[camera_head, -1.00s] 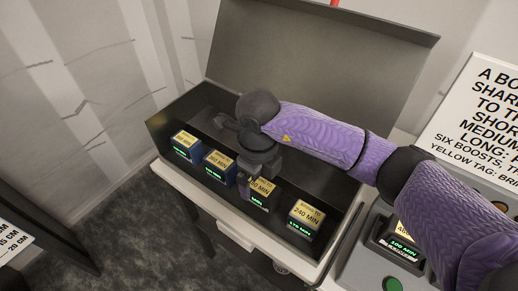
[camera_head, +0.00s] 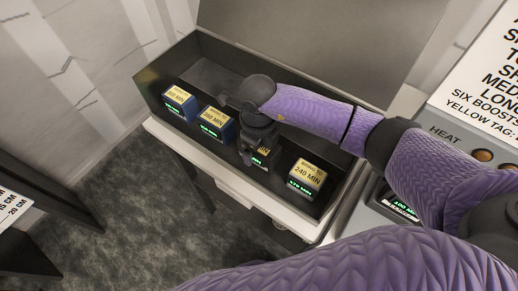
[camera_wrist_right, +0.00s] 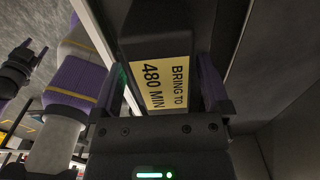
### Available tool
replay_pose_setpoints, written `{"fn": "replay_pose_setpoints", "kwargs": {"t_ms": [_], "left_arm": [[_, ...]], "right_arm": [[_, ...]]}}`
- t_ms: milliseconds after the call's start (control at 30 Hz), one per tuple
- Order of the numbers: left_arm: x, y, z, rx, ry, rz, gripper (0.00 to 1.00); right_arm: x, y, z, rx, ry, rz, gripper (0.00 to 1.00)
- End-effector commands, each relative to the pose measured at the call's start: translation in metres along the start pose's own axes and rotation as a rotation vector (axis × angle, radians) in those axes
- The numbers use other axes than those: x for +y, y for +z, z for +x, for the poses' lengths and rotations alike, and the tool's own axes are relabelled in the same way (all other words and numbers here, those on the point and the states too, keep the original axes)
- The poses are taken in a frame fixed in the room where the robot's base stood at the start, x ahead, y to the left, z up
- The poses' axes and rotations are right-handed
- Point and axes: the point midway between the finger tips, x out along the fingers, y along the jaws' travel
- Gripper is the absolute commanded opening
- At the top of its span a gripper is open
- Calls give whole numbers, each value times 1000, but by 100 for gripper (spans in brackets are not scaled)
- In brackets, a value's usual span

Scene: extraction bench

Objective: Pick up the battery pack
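Several battery packs with yellow tags stand in a row in a dark open case (camera_head: 335,222). My right gripper (camera_head: 248,152) reaches down over the third pack from the left (camera_head: 262,158), partly hiding it. In the right wrist view this pack (camera_wrist_right: 150,35) reads "BRING TO 480 MIN" and sits between the two fingers of my right gripper (camera_wrist_right: 162,85). The fingers straddle it with narrow gaps and do not look clamped.
Other packs stand at the left (camera_head: 179,102), beside the gripper (camera_head: 216,123), and at the right with a "240 MIN" tag (camera_head: 307,178). The raised lid (camera_head: 320,45) is behind. A panel with buttons (camera_head: 455,150) and a sign (camera_head: 485,75) are at the right.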

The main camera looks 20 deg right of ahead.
Motion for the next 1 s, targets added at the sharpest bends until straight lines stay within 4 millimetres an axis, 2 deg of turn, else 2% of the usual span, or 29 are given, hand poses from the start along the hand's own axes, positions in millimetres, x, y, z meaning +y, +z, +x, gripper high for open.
{"fn": "replay_pose_setpoints", "kwargs": {"t_ms": [33,67,433,833,933,1000], "left_arm": [[1,-1,0,1,1,0,59],[1,-1,0,2,1,0,59],[-2,0,0,-1,-3,2,59],[-8,3,-1,-7,-13,6,59],[-8,2,-5,-6,-12,5,59],[-7,1,-10,-4,-10,5,59]], "right_arm": [[0,0,0,0,0,0,85],[0,0,0,0,0,0,79],[0,0,-1,0,0,0,0],[0,1,-3,-2,0,0,0],[-1,1,-18,-4,-2,-1,0],[-1,1,-37,-6,-2,-1,0]]}}
